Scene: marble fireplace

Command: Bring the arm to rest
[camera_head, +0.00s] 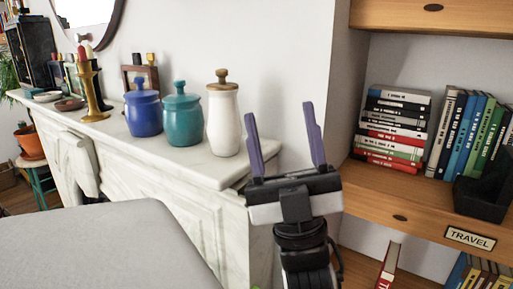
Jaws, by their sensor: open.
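My gripper (283,140) is raised in front of the right end of the marble mantel (188,160). Its two purple fingers point up and stand wide apart, with nothing between them. My arm comes up from the bottom of the view below it. The gripper appears just right of the white jar (222,122) and left of the bookshelf (430,207). I cannot tell how far it is from either.
A blue jar (143,113) and a teal jar (183,119) stand on the mantel beside the white one. A brass candlestick (92,90) stands farther left. Stacked books (392,130) and upright books fill the shelf. A grey surface (105,250) lies at lower left.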

